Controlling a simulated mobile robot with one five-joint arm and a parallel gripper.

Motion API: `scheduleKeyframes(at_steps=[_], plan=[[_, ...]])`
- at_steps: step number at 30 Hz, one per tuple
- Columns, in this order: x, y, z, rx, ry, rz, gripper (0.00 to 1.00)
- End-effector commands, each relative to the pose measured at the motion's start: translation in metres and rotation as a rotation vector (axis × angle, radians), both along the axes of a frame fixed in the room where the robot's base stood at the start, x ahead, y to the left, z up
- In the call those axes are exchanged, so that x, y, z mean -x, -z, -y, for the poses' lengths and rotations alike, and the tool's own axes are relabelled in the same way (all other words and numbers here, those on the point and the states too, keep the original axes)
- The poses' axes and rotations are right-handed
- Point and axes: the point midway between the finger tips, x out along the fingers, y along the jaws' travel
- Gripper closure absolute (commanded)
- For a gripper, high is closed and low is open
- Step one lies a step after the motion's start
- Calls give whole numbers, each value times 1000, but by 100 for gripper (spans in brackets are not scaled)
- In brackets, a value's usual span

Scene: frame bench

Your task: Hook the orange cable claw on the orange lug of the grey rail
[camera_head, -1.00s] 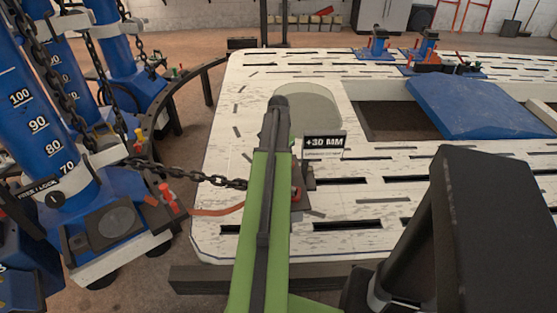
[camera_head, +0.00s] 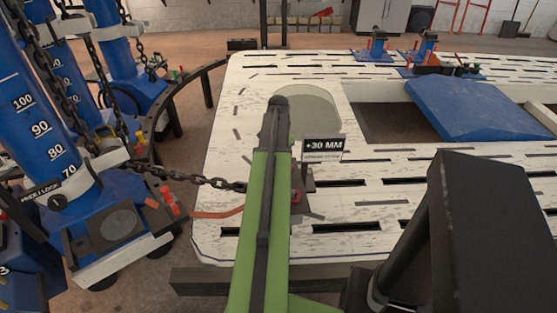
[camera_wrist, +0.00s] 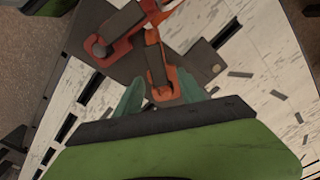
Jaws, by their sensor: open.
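In the wrist view, my gripper (camera_wrist: 160,88) is open, with its two teal fingers apart on either side of the near end of an orange metal piece (camera_wrist: 153,52). This piece has a dark grey bar along it and lies over a dark grey plate (camera_wrist: 130,68). A red-orange hooked piece (camera_wrist: 116,52) lies just left of it, around another dark bar. I cannot tell surely which is the claw and which the lug. In the head view, an orange cable (camera_head: 217,214) runs toward the plate area. My green arm hides my fingers and most of the plate.
A chain (camera_head: 195,179) runs from the blue post (camera_head: 45,130) at left to the slotted white bench (camera_head: 370,215). A "+30 MM" sign (camera_head: 323,143) stands just right of my arm. A blue panel (camera_head: 480,108) lies farther right.

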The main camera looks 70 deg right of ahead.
Motion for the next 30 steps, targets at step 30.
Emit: scheduleKeyframes(at_steps=[30], plan=[[0, -156, 0, 0, 0, 0, 54]])
